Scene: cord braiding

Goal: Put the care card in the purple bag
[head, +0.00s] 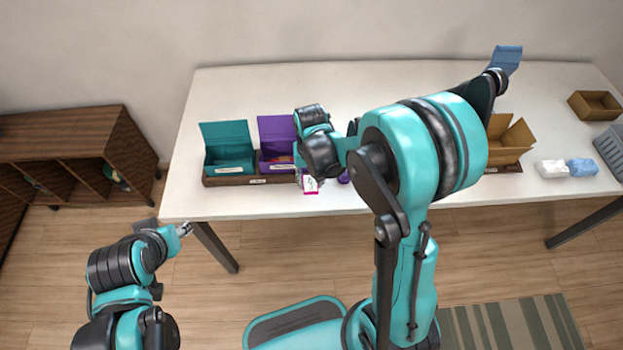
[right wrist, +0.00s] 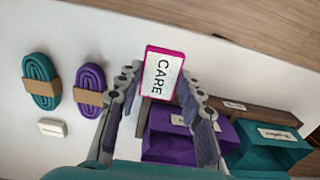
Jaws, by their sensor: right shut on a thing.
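The care card (right wrist: 163,75) is white with a pink edge and the word CARE. My right gripper (right wrist: 160,78) is shut on it. In the head view the card (head: 310,185) shows below my right gripper, near the table's front edge and right of the purple bag. The purple bag (head: 276,130) stands open with its flap up, in a brown holder; it also shows in the right wrist view (right wrist: 168,147). The card is outside the bag. My left gripper (head: 184,229) is off the table at the left; its finger gap is too small to read.
A teal bag (head: 229,155) stands left of the purple one. Teal (right wrist: 40,82) and purple (right wrist: 90,85) cord coils lie on the table beside a small white block (right wrist: 52,127). An open cardboard box (head: 508,140) and white (head: 552,168) and blue (head: 582,168) packets are at right.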

